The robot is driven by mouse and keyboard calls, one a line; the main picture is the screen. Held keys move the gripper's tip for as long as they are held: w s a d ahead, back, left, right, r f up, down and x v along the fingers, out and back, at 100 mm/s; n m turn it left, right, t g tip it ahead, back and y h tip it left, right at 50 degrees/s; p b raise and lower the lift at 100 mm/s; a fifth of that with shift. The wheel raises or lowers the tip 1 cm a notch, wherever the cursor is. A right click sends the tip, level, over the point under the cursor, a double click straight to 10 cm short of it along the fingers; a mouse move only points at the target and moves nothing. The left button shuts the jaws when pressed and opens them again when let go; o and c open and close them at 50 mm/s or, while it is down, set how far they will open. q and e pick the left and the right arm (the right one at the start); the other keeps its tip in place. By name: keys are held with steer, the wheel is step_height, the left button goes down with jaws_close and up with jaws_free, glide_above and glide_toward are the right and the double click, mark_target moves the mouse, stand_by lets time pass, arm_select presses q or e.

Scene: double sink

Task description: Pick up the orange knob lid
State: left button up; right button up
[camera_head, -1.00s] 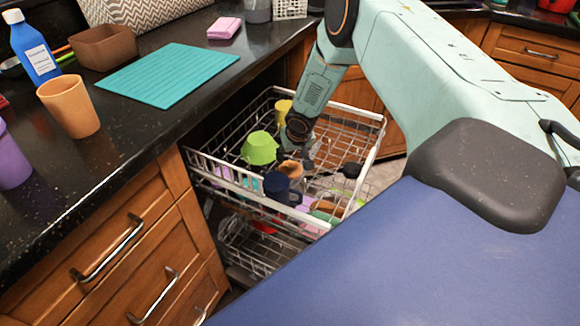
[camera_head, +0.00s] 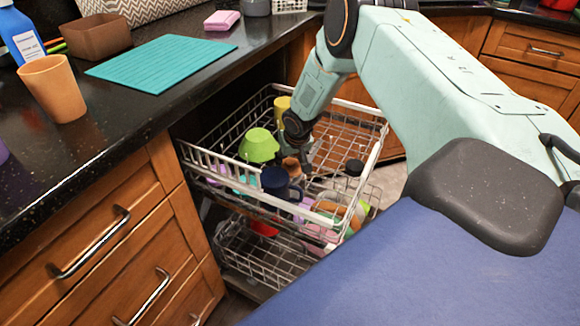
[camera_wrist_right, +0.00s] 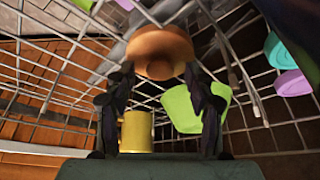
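The orange knob lid (camera_head: 291,166) is in the upper dishwasher rack, beside a dark blue mug (camera_head: 277,182). In the right wrist view the orange knob lid (camera_wrist_right: 160,45) is straight ahead, its round knob facing the camera. My right gripper (camera_wrist_right: 160,78) is open, with one finger on each side of the knob and a gap to it. I cannot tell whether the fingertips touch the lid's rim. In the head view my right gripper (camera_head: 303,155) reaches down into the rack, partly hidden, right at the lid. My left gripper is not in view.
The white wire rack (camera_head: 225,164) surrounds the gripper. A green cup (camera_head: 259,146) and a yellow mug (camera_head: 281,105) stand close by. Several coloured dishes fill the rack's front. The dark counter (camera_head: 95,125) edge is on the left.

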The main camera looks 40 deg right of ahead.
steer(key=c, duration=0.9)
steer(key=shift+o, duration=0.2)
